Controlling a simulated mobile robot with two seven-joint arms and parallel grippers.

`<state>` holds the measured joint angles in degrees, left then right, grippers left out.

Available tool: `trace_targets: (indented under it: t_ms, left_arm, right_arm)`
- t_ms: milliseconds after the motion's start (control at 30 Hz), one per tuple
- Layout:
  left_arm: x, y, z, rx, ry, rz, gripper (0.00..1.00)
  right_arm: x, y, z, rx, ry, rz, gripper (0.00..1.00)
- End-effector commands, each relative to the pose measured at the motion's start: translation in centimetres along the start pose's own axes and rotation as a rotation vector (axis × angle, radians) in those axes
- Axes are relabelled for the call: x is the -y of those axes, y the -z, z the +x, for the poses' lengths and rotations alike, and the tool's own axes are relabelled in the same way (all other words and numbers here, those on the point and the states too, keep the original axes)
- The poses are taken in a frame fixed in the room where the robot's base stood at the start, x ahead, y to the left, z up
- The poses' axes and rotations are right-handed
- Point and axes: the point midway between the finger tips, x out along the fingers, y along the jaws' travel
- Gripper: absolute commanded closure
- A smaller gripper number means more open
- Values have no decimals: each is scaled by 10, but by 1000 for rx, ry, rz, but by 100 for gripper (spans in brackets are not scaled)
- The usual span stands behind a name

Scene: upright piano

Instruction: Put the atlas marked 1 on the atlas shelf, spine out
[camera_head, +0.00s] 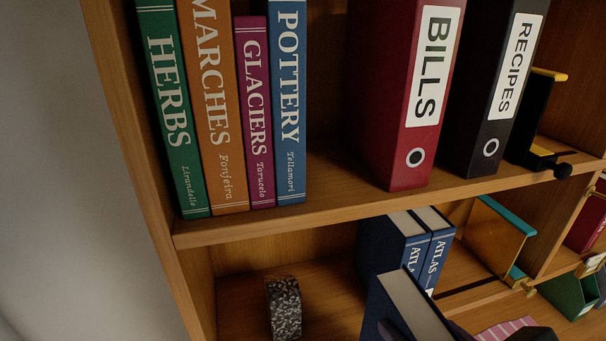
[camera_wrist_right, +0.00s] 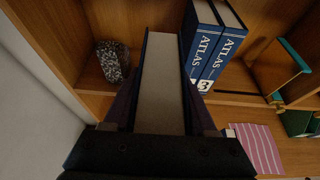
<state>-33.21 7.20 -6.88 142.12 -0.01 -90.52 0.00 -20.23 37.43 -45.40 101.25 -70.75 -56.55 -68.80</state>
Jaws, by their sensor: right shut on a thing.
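My right gripper (camera_wrist_right: 165,112) is shut on a dark blue atlas (camera_wrist_right: 160,75), one finger on each side of it. In the head view the held atlas (camera_head: 415,308) is at the bottom, in front of the lower shelf, its pale page edge facing up. Its spine and number are hidden. Two blue atlases (camera_head: 407,228) stand side by side behind it on the atlas shelf (camera_head: 325,285), with ATLAS lettering facing out. In the right wrist view a 3 shows on a label at their base. My left gripper is not in view.
A speckled block (camera_head: 283,308) stands left of the atlases, with bare shelf between. A brass and teal bookend (camera_head: 490,237) stands to their right. The upper shelf board (camera_head: 330,205), holding books and binders, overhangs. A pink striped cloth (camera_wrist_right: 257,148) lies at lower right.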

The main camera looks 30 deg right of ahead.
Motion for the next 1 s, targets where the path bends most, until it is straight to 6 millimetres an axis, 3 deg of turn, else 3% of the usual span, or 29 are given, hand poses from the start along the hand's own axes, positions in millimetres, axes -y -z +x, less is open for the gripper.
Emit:
trace_targets:
  t_ms: [33,100,633,1000]
  left_arm:
    - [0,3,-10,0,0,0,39]
    - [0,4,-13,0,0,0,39]
    - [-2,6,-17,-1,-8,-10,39]
    - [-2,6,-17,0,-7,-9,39]
  right_arm:
    - [0,-9,-7,3,6,4,100]
    - [1,-11,-10,6,11,6,100]
    - [2,-11,-12,7,15,7,100]
    - [2,-26,25,10,16,7,100]
